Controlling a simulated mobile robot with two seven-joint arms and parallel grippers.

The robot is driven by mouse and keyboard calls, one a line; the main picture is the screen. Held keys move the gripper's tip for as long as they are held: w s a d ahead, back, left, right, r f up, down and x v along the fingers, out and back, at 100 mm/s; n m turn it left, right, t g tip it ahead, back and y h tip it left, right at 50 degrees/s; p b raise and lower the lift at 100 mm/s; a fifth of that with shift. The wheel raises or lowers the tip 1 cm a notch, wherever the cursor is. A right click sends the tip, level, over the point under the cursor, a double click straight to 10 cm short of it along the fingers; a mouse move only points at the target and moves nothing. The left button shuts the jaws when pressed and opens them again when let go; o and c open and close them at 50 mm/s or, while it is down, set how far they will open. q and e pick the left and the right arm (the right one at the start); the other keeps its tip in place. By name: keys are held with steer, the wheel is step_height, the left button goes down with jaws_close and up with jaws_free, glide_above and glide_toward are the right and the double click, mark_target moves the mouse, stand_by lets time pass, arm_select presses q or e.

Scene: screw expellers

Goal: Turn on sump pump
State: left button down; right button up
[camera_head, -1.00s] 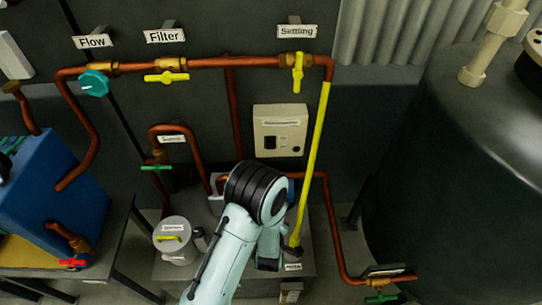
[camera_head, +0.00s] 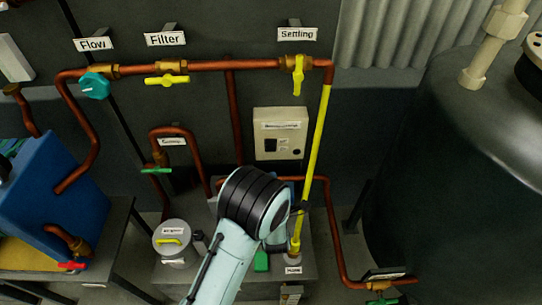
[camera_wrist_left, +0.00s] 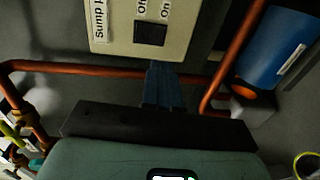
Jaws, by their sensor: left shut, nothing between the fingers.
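The sump pump switch box (camera_head: 280,133) is a beige panel on the dark wall, with a black square switch (camera_head: 270,146) on its face. In the left wrist view the panel (camera_wrist_left: 109,33) shows close up and turned sideways, with "Sump" partly readable. The black switch (camera_wrist_left: 150,33) sits beside the words "Off" and "On"; its setting is unclear. My left gripper (camera_wrist_left: 163,68) is shut and empty. Its fingertips appear just below the panel's edge in that view, apart from the switch. In the head view my own wrist hides the fingers. My right gripper is not visible.
Copper pipes (camera_head: 205,64) with labelled valves run along the wall. A yellow pipe (camera_head: 319,140) stands right of the box. A grey lidded canister (camera_head: 172,238) is left of my arm. A blue tank (camera_head: 45,200) and a large dark tank (camera_head: 450,180) flank the area.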

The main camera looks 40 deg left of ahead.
mark_target(271, 151)
arm_select(q)
steer(key=p+x, duration=0.2)
steer(key=x, duration=0.8)
steer(key=shift+w+a+f+p, duration=0.1)
steer(key=shift+w+a+p, duration=0.25)
steer(key=shift+w+a, duration=0.15)
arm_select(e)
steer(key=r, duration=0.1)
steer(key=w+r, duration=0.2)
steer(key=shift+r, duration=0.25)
arm_select(q)
steer(key=shift+f, duration=0.1)
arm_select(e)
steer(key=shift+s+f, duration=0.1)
